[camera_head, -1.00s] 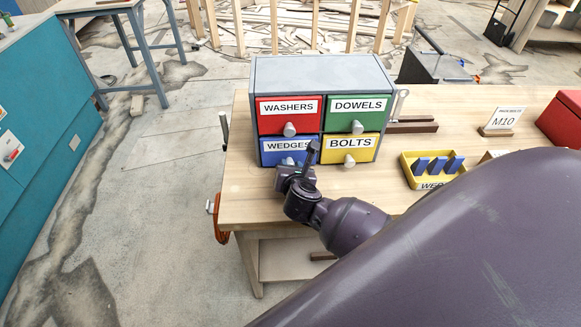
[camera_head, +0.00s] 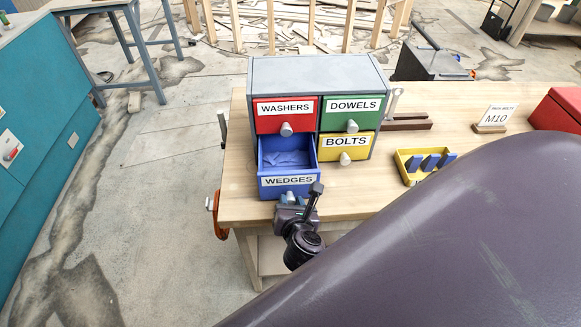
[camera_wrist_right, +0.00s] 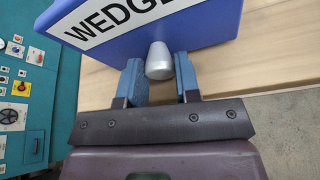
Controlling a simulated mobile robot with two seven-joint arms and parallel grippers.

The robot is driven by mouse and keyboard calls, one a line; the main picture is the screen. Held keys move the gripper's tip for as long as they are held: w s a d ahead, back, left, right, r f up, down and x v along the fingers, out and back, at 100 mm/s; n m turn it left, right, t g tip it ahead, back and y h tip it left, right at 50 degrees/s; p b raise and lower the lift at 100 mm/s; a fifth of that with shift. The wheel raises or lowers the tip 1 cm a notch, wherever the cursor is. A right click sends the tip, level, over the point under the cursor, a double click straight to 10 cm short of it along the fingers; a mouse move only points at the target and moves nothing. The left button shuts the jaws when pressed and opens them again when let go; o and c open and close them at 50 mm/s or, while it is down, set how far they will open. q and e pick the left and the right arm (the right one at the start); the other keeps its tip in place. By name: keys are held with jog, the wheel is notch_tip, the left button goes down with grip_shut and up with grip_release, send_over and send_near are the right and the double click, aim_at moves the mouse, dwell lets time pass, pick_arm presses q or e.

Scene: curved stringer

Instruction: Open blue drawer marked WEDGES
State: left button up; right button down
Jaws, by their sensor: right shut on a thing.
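The blue drawer marked WEDGES (camera_head: 267,193) is at the lower left of the grey cabinet (camera_head: 310,72) and stands pulled out, with its inside visible from above. Blue pieces (camera_head: 288,158) lie in it. My right gripper (camera_head: 291,198) is at the drawer's front, shut on its grey knob (camera_wrist_right: 158,58). In the right wrist view, the two blue-grey fingers sit on either side of the knob, below the WEDGES label (camera_wrist_right: 110,14). In the head view the fingers largely hide the knob. My left gripper is not in view.
The red WASHERS drawer (camera_head: 262,124), green DOWELS drawer (camera_head: 370,118) and yellow BOLTS drawer (camera_head: 331,154) are closed. A yellow bin with blue wedges (camera_head: 403,168), an M10 sign (camera_head: 498,117) and a red box (camera_head: 560,108) stand to the right on the wooden bench (camera_head: 236,180).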

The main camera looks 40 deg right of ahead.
jog(key=c, duration=0.9)
grip_release()
jog(key=shift+o, duration=0.4)
jog(key=v, duration=1)
jog(key=shift+s+a+r+b, duration=0.2)
jog(key=shift+s+b, duration=0.1)
jog(key=shift+b, duration=0.1)
jog(key=shift+f, duration=0.1)
